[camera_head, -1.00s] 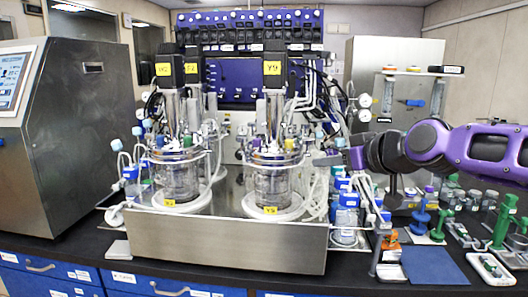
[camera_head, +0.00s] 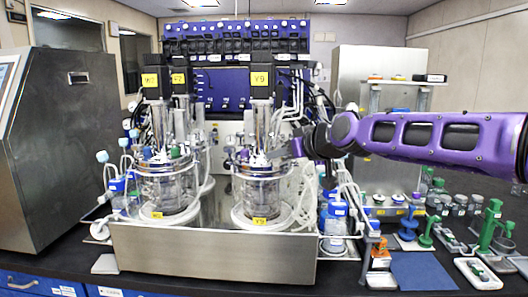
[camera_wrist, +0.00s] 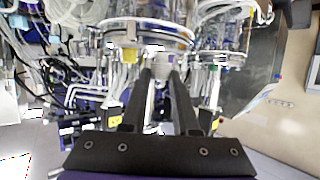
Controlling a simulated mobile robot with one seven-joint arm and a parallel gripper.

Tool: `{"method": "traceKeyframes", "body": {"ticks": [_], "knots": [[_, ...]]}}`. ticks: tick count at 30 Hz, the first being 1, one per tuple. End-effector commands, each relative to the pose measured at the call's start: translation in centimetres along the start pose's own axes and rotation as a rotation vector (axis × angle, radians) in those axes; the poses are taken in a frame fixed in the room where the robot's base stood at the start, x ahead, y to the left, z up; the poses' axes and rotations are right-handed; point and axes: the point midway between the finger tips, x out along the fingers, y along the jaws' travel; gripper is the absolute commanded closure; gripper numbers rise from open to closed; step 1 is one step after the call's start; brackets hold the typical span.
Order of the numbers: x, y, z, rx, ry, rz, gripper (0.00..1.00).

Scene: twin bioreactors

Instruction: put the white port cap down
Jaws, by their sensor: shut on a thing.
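My gripper (camera_head: 293,147) is beside the lid of the right glass vessel (camera_head: 262,195), at its right side in the head view. In the wrist view, my gripper's two dark fingers (camera_wrist: 162,75) close on a small pale piece, the white port cap (camera_wrist: 163,62). The cap is blurred there, and its contact with the vessel cannot be told. In the head view the cap is too small to pick out. The vessel's metal lid ring shows close by in the wrist view (camera_wrist: 150,30).
A second glass vessel (camera_head: 168,190) stands at left on the same steel base (camera_head: 215,255). Tubes and cables crowd around both. Blue-capped bottles (camera_head: 335,210) stand right of the base. A blue mat (camera_head: 422,271) lies bare on the right bench among small tools.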

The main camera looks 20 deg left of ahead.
Motion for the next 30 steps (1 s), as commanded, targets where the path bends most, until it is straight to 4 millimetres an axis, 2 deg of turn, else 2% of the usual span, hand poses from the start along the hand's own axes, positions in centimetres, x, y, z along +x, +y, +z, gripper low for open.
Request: {"method": "traceKeyframes", "body": {"ticks": [6, 14, 22, 26, 30], "knots": [[2.4, -0.1, -1.2, -0.001, 0.002, -0.002, 1.00], [3.5, -0.1, -1.5, -0.001, 0.000, -0.001, 1.00], [6.3, -0.2, -2.8, 0.000, 0.001, -0.003, 1.00], [6.9, 0.0, -1.5, -0.001, -0.002, 0.001, 1.00], [7.0, 0.0, -1.2, -0.001, 0.000, 0.001, 1.00]]}}
